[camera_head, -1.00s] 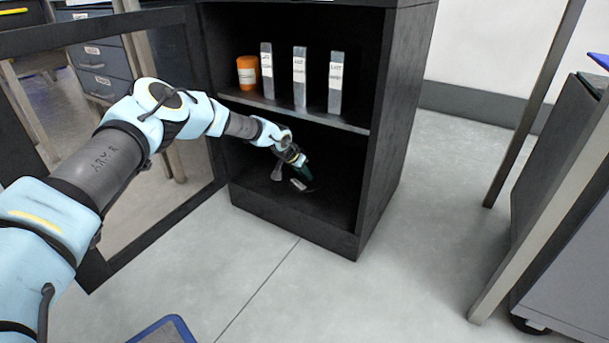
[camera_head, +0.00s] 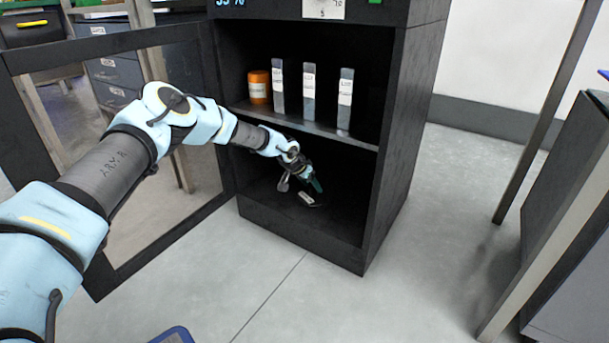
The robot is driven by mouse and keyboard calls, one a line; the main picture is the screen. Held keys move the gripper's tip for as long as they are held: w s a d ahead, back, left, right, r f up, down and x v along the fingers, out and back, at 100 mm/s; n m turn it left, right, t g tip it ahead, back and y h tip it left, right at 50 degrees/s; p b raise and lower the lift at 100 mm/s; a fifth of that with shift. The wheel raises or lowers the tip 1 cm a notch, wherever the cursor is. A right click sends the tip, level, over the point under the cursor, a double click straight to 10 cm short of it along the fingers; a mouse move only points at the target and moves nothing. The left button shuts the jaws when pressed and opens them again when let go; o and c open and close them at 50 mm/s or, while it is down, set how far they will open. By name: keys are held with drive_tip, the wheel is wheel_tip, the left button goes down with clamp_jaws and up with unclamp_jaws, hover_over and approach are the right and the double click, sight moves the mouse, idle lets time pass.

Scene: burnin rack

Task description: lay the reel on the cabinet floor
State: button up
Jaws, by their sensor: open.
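The dark reel (camera_head: 313,203) lies on the cabinet floor (camera_head: 345,221), in the lower compartment. It is hard to make out against the black floor; its pale label shows most clearly. My gripper (camera_head: 299,185) reaches into this compartment under the shelf. Its jaws are open, with a grey finger at left and a dark green one at right. The gripper is just above and behind the reel in the picture. I cannot tell whether a finger still touches it.
The shelf (camera_head: 306,126) above my gripper bears an orange container (camera_head: 259,86) and three grey labelled boxes. The glazed cabinet door (camera_head: 150,190) stands open at left, behind my arm. A table leg (camera_head: 539,108) and a grey cart (camera_head: 570,240) stand at right.

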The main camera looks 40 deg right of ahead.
drive_tip(key=w+p+v, duration=0.1)
drive_tip(key=p+v, duration=0.3)
drive_tip(key=v, duration=0.6)
drive_tip(key=shift+s+a+r, duration=0.2)
drive_tip(key=shift+s+r, duration=0.05)
drive_tip(key=shift+s, duration=0.25)
drive_tip(key=w+a+r+n+t+y, duration=0.1)
drive_tip(key=w+a+r+n+y, duration=0.2)
drive_tip(key=a, duration=0.9)
drive_tip(key=w+a+r+n, duration=0.1)
drive_tip(key=w+a+r, duration=0.1)
drive_tip(key=a+r, duration=0.65)
drive_tip(key=w+a+r+n+t+y, duration=0.1)
drive_tip(key=w+a+r+n+y, duration=0.15)
drive_tip(key=a, duration=1.15)
drive_tip(key=s+a+r+n, duration=0.2)
drive_tip(key=s+a, duration=0.3)
drive_tip(key=a, duration=0.3)
drive_tip(key=s+a+r+n+g, duration=0.1)
drive_tip(key=s+a+r+n, duration=0.1)
drive_tip(key=s+a, duration=0.3)
drive_tip(key=s+a+r+n, duration=0.2)
drive_tip(key=s+a+n, duration=0.2)
drive_tip(key=a, duration=0.8)
drive_tip(key=shift+s+n+y, duration=0.35)
drive_tip(key=shift+s+y, duration=0.1)
drive_tip(key=shift+a, duration=0.1)
